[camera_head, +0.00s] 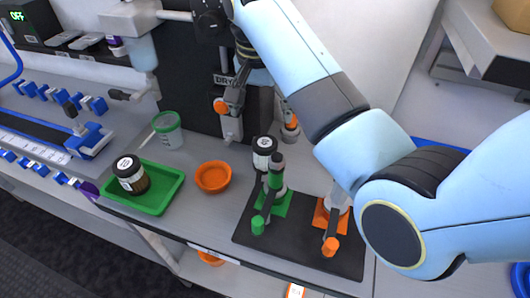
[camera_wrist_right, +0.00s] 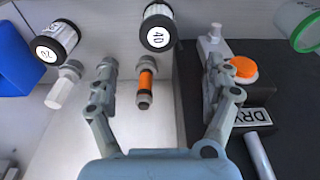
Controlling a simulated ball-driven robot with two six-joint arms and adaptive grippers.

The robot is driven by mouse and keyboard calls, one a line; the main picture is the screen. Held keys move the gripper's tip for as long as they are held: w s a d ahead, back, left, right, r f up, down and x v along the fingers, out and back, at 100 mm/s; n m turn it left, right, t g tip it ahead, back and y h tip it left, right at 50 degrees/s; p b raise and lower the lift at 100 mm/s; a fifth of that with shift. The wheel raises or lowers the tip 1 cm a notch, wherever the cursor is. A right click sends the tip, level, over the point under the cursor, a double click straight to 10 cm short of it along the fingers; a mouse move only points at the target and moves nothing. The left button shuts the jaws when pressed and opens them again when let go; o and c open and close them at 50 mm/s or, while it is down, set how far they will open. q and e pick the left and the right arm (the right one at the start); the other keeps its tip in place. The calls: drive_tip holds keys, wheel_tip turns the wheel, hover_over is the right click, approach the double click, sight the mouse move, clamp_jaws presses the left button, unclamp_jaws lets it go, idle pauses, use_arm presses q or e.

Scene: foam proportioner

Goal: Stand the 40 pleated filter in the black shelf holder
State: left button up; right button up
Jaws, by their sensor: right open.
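The 40 pleated filter, with a black cap and white body, stands upright on the counter behind the black mat in the head view (camera_head: 264,151). The filter is beyond the fingertips. In the head view the gripper (camera_head: 240,95) is partly hidden against a black upright panel (camera_head: 187,100) labelled DRY. I cannot tell which part is the shelf holder. My left gripper is not in view.
A green tray (camera_head: 174,198) holds a dark jar (camera_head: 131,174). An orange bowl (camera_head: 213,177) and green-rimmed cup (camera_head: 168,130) stand nearby. A black mat (camera_head: 295,243) carries green and orange handled fittings. Another filter (camera_wrist_right: 54,41) shows in the wrist view. My right arm hides the right counter.

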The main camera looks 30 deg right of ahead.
sight(264, 143)
wheel_tip(264, 143, down, 7)
drive_tip(key=shift+d+r, duration=0.15)
drive_tip(key=f, duration=0.6)
drive_tip(key=shift+w+d+f, duration=0.25)
drive_tip(key=shift+w+d, duration=0.05)
drive_tip(key=shift+d, duration=0.05)
drive_tip(key=shift+r, duration=0.1)
drive_tip(key=c, duration=1.4)
